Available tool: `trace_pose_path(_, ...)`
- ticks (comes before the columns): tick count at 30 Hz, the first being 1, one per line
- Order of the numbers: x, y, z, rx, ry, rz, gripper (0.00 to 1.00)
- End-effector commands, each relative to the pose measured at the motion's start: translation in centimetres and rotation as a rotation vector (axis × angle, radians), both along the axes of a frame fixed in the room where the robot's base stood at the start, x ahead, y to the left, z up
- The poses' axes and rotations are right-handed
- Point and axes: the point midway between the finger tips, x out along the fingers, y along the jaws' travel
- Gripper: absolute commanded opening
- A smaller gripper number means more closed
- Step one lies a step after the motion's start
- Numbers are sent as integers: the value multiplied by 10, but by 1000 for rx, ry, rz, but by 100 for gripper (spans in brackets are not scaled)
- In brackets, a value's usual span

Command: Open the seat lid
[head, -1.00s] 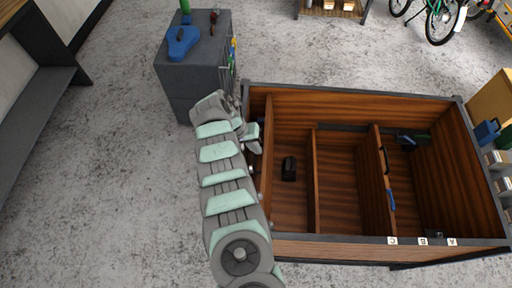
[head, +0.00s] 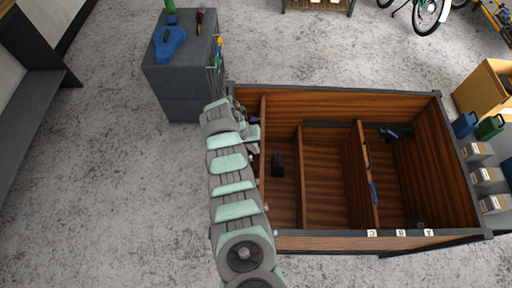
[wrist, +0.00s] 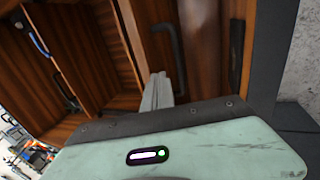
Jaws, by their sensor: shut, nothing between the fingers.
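The wooden cargo box (head: 340,92) has upright boards inside. The leftmost board (head: 263,115), which looks like the seat lid, stands roughly upright a little inside the left wall; it also shows in the wrist view (wrist: 203,45). My gripper (head: 254,147) is shut and empty, low over the box's left side and close to this board. In the wrist view its fingers (wrist: 157,91) reach toward a dark bent bar (wrist: 178,55) beside the board. I cannot tell whether they touch the board. My arm hides part of the left wall.
A small black block (head: 277,165) lies in the left compartment. Farther right are a middle divider (head: 301,180) and another with a blue handle (head: 373,193). A grey cabinet (head: 185,85) stands just beyond the box's left corner. The floor to the left is clear.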

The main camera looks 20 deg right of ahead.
Motion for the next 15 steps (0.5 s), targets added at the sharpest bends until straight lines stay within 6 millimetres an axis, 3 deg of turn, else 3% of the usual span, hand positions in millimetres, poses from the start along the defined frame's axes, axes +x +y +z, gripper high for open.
trace_pose_path(8, 0, 4, 34, 0, 2, -1, 0)
trace_pose_path(15, 3, 9, 79, 0, 0, -3, 0)
